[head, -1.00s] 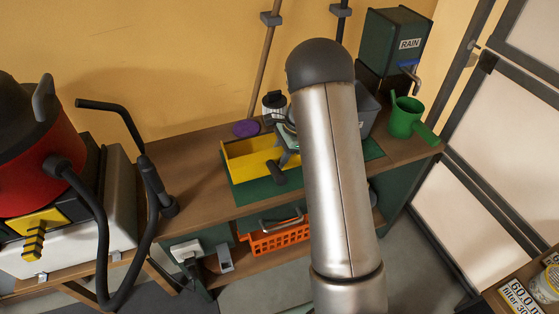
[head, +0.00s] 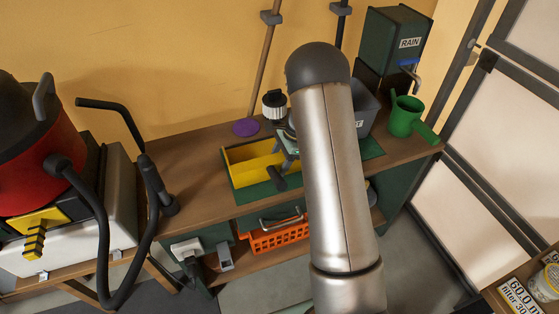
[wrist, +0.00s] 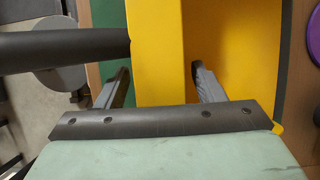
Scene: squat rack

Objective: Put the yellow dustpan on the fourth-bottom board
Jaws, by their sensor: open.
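The yellow dustpan (head: 248,165) rests on a green mat on the wooden bench top, and its black handle (head: 279,184) points toward the front. In the wrist view the dustpan (wrist: 240,50) fills the upper middle, with the black handle (wrist: 65,45) running left. My gripper (wrist: 160,72) is open, with one finger on each side of the dustpan's near wall. Whether either finger touches the wall cannot be told. In the head view my gripper is partly hidden by my arm.
A white-and-black canister (head: 275,105) and a purple disc (head: 246,127) stand behind the dustpan. A grey bin (head: 366,108) and a green watering can (head: 406,118) are to the right. An orange basket (head: 278,237) sits on the lower shelf. A red vacuum (head: 40,155) stands left.

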